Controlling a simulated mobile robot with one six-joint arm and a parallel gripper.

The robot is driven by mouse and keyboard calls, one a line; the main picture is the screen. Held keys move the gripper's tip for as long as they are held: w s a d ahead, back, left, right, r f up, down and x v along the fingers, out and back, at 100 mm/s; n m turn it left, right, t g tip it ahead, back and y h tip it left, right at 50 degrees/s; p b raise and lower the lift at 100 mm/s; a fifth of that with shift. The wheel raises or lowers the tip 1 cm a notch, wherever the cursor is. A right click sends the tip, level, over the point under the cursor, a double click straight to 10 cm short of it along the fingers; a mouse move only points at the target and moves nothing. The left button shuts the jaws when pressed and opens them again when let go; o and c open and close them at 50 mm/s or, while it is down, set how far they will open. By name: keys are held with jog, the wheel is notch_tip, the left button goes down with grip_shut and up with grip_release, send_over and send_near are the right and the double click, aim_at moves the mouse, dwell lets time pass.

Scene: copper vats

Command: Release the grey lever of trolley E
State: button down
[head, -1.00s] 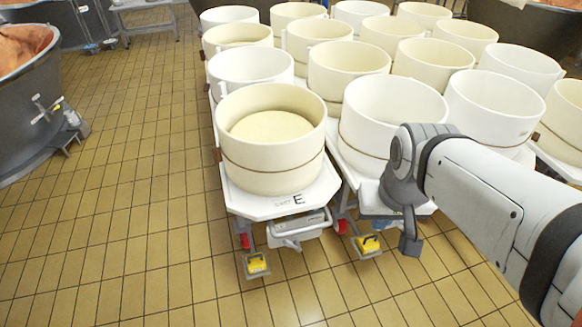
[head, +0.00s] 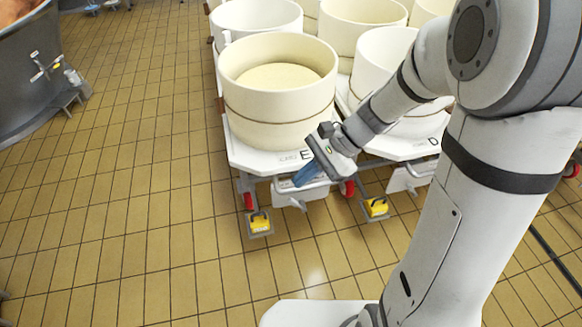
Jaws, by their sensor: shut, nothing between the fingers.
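Trolley E (head: 245,155) is a white trolley marked with a black E, carrying a cream vat (head: 280,110) at its front end. On its front edge, a pale grey box with a bar-like grey lever (head: 284,191) hangs below the deck. The lever's right part is hidden behind my gripper, so its exact position cannot be told. My gripper (head: 302,179) reaches in from the right with its blue fingers shut and empty, just in front of and above the box. I cannot tell whether they touch the lever.
Trolley D (head: 422,150) stands close on the right, with more vats behind. Yellow pedals (head: 260,222) and (head: 377,206) stick out low in front of both trolleys, beside red wheels. A large dark vat (head: 40,80) stands at far left. The tiled floor in front and left is clear.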

aim_at(297, 205)
jog(key=w+a+f+m+t+y+b, duration=0.1)
jog(key=w+a+f+m+y+b, duration=0.15)
jog(key=w+f+m, duration=0.4)
jog(key=w+a+f+m+t+y+b, duration=0.2)
jog(key=f+m+b, duration=0.1)
jog(key=f, duration=0.7)
jog(key=w+a+f+m+t+y+b, duration=0.1)
jog(key=w+a+f+m+y+b, duration=0.15)
jog(key=w+f+m, duration=0.4)
jog(key=w+d+f+m+t+h+b, duration=0.1)
jog(key=f+m, duration=0.6)
jog(key=f, duration=0.8)
jog(key=w+d+f+m+t+h+b, duration=0.2)
jog(key=d+f+m+t+b, duration=0.3)
jog(key=f, duration=1.1)
jog(key=m+t+h+b, duration=0.1)
jog(key=m+t+b, duration=0.1)
jog(key=t, duration=0.1)
jog(key=shift+d+f+t+h, duration=0.2)
jog(key=shift+f+t+h, duration=0.1)
jog(key=shift+t, duration=0.1)
